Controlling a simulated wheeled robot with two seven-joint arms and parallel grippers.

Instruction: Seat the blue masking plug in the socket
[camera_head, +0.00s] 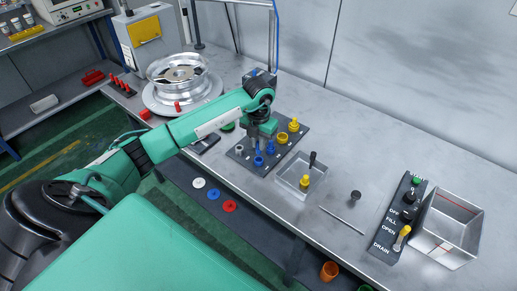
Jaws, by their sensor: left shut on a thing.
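My left gripper (259,146) points down over the dark socket plate (247,169) on the bench. It is shut on what looks like the blue masking plug, small and partly hidden by the fingers. Blue pieces show at the plate: a round one (258,161) right below the gripper and another (271,147) just to the right. I cannot tell whether the held plug touches a socket. A yellow plug (294,125) stands at the plate's far right corner, near a yellow ring-shaped socket (282,138). My right gripper is not in view.
A clear tray (289,187) with a yellow plug (305,182) and a black-handled tool stands right of the plate. A silver wheel (180,78) sits at the back left. A control panel (383,248) and metal bin (461,217) stand at the right. The bench beyond the tray is mostly clear.

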